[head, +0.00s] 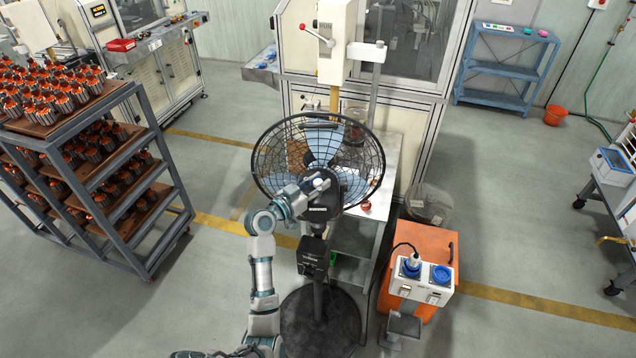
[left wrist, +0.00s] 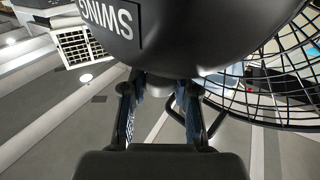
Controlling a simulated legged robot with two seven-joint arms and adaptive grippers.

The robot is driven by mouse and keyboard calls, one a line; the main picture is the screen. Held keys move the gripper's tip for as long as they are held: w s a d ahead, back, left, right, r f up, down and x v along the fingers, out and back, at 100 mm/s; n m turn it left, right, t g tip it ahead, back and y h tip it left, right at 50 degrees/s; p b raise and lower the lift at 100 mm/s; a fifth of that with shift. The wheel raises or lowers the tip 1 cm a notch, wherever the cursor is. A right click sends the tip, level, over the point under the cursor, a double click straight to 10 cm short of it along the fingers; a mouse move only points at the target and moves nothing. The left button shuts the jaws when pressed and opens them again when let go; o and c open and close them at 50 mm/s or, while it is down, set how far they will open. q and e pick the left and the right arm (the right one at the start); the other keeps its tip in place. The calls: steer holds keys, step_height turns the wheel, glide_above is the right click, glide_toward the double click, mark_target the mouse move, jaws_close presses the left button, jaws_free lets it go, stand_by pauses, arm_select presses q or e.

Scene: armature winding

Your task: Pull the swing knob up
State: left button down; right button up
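A black standing fan with a round wire cage (head: 262,165) stands in the middle of the head view, its dark motor housing (head: 327,205) facing me. My left gripper (head: 311,188) is at the housing, partly covering it. In the left wrist view the housing (left wrist: 215,30) fills the top and bears an upside-down SWING label (left wrist: 107,17). The left gripper (left wrist: 162,92) points at the housing's edge, its two fingers apart with floor showing between them. A small light piece near the right fingertip may be the swing knob; I cannot tell whether it is touched. My right gripper is not in view.
A rack of armatures (head: 100,105) stands at the left. An orange unit (head: 435,245) with blue sockets stands right of the fan. A metal table (head: 382,190) and a machine (head: 425,130) are behind it. Open floor lies at the right front.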

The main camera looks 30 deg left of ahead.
arm_select(q)
steer(key=shift+r, duration=0.45)
steer(key=c, duration=0.9)
jaws_free()
steer(key=v, duration=1.2)
steer(key=shift+a+f, duration=0.1)
